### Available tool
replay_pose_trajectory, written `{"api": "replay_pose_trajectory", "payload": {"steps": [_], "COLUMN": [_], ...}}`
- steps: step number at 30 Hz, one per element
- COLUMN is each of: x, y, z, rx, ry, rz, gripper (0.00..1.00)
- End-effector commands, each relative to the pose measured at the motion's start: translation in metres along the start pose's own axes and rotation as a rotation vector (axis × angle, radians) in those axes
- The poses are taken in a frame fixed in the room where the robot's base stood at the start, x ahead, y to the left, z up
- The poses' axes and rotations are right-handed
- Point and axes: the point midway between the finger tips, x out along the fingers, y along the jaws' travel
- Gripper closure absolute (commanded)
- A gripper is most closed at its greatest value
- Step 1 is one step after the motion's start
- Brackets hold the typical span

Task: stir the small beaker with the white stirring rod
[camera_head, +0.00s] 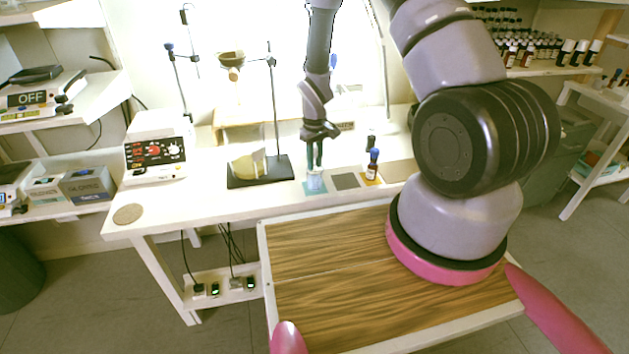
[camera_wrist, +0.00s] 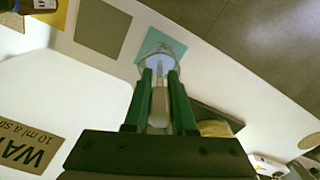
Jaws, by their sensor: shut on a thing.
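The small clear beaker (camera_head: 315,183) stands on a teal mat (camera_head: 308,191) near the front edge of the white table. In the wrist view, the beaker (camera_wrist: 150,47) shows just beyond my fingertips on the teal mat (camera_wrist: 174,43). My gripper (camera_head: 315,164) points down directly above the beaker. In the wrist view, its green fingers (camera_wrist: 161,74) are shut on the white stirring rod (camera_wrist: 158,102). The rod reaches toward the beaker's mouth. Its lower end seems to be within the beaker, but I cannot tell how deep.
A black stand base (camera_head: 272,172) with a larger beaker of yellowish liquid (camera_head: 247,165) is left of my gripper. A bare grey mat (camera_head: 345,181) and a dark dropper bottle (camera_head: 372,165) are to the right.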

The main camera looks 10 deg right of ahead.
Motion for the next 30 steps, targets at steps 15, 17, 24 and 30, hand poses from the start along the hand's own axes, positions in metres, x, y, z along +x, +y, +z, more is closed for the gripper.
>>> {"api": "replay_pose_trajectory", "payload": {"steps": [15,17,24,30], "x": [-0.042,-0.046,-0.065,-0.081], "y": [0.0,0.0,0.0,0.0], "z": [-0.001,-0.001,0.0,0.0], "rx": [-0.001,-0.001,0.001,0.0], "ry": [0.003,0.002,0.002,0.002], "rz": [0.001,0.0,0.0,0.0], "gripper": [1.0,1.0,1.0,1.0]}}
